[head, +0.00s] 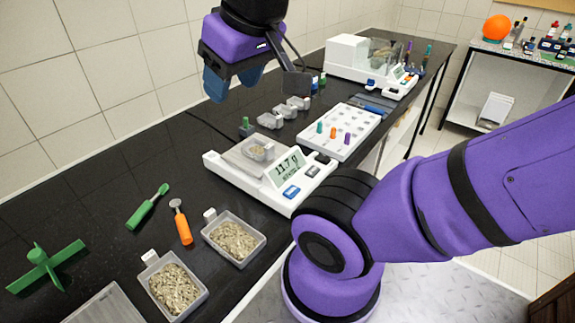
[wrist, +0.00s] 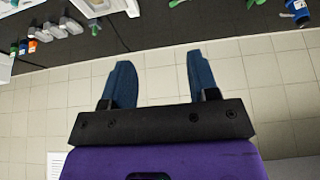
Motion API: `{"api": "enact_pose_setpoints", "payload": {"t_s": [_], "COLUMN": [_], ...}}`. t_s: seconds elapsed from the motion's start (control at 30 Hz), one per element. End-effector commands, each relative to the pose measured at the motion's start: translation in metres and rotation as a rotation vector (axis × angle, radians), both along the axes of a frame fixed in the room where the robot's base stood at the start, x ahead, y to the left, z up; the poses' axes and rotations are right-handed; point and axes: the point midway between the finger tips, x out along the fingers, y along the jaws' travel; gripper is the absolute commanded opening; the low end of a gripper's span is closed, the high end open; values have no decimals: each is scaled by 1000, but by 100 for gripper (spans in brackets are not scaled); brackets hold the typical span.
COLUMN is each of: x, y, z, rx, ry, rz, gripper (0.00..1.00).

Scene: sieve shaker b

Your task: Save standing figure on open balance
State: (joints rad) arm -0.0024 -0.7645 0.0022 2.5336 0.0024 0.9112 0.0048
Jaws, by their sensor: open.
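The open balance (head: 268,179) is a low white scale on the black bench in the head view. Its display (head: 287,170) faces front and reads about 11.7 g, and blue buttons (head: 291,192) sit below it. A small clear tray with some material (head: 258,149) rests on its pan (head: 243,160). My gripper (head: 232,82) is above and behind the balance, apart from it. In the wrist view my gripper (wrist: 157,85) has its two blue fingers spread with nothing between them.
Two trays of grain (head: 233,240) (head: 176,287) stand at the front. Green (head: 148,207) and orange (head: 182,224) scoops and a green cross-shaped tool (head: 45,266) lie left. A white rack with coloured pegs (head: 337,132) and an enclosed balance (head: 364,62) stand farther back. Bare bench lies left of the balance.

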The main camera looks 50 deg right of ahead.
Motion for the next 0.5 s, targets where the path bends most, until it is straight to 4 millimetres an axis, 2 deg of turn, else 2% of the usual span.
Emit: {"api": "enact_pose_setpoints", "payload": {"t_s": [0.13, 0.37, 0.5], "x": [0, 0, 0], "y": [0, 0, 0], "z": [0, 0, 0], "rx": [0, 0, 0], "ry": [0, 0, 0], "rz": [0, 0, 0], "gripper": [54, 2, 0]}}
